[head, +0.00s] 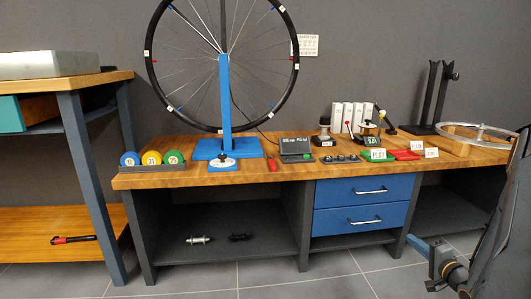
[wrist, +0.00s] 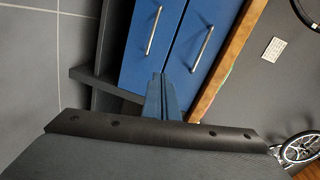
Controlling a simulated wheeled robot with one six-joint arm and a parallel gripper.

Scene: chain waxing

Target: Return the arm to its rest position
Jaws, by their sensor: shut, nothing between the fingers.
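My arm shows at the right edge of the head view, bent down in front of the right end of the workbench (head: 285,172). My gripper (head: 415,243) hangs low there, to the right of the blue drawers (head: 361,204). In the wrist view my gripper (wrist: 159,77) has its blue fingers together, with nothing between them. The drawers (wrist: 172,38) with their two handles appear turned on their side behind the fingers. I see no contact between the fingers and the drawers. The rest position itself is not marked in either view.
A wheel (head: 297,60) stands in a blue stand (head: 226,105) on the bench. Small tools, green and red blocks (head: 404,154) and a flat wheel (head: 478,132) fill the right half. Another table (head: 66,80) is at left. The floor (head: 230,280) in front is clear.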

